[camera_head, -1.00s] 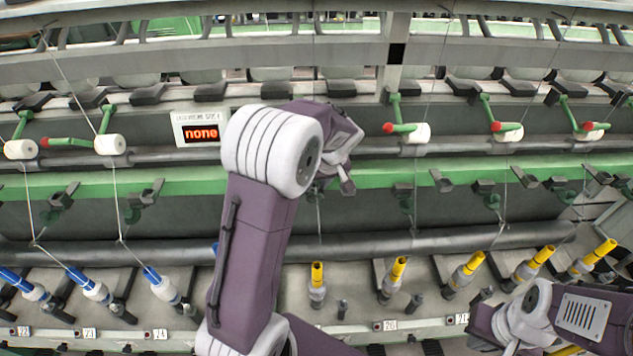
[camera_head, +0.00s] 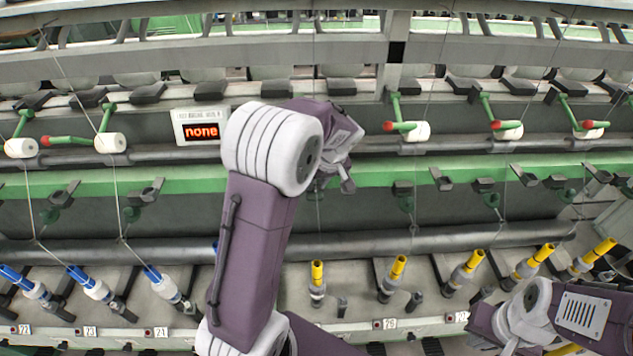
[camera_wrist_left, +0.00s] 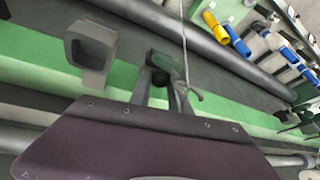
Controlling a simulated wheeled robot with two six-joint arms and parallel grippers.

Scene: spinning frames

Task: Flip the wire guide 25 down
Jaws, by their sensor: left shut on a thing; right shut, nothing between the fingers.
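My left gripper (camera_head: 338,172) is at the row of wire guides along the green rail, right of the display. Its fingers (camera_wrist_left: 166,98) show in the left wrist view, shut on a dark wire guide (camera_wrist_left: 160,77) beside a green bracket. A curled hook (camera_wrist_left: 192,94) shows next to the fingers, with a thread above it. My arm hides much of this spot in the head view, and no number can be read there. My right gripper (camera_head: 484,322) is low at the right, shut and empty, partly hidden by its own arm.
Other wire guides (camera_head: 440,180) line the green rail (camera_head: 375,175). A larger grey guide (camera_wrist_left: 92,48) stands left of my fingers in the wrist view. Blue bobbins (camera_head: 95,287) and yellow ones (camera_head: 398,267) stand below. The display (camera_head: 201,130) reads "none". Threads hang at left.

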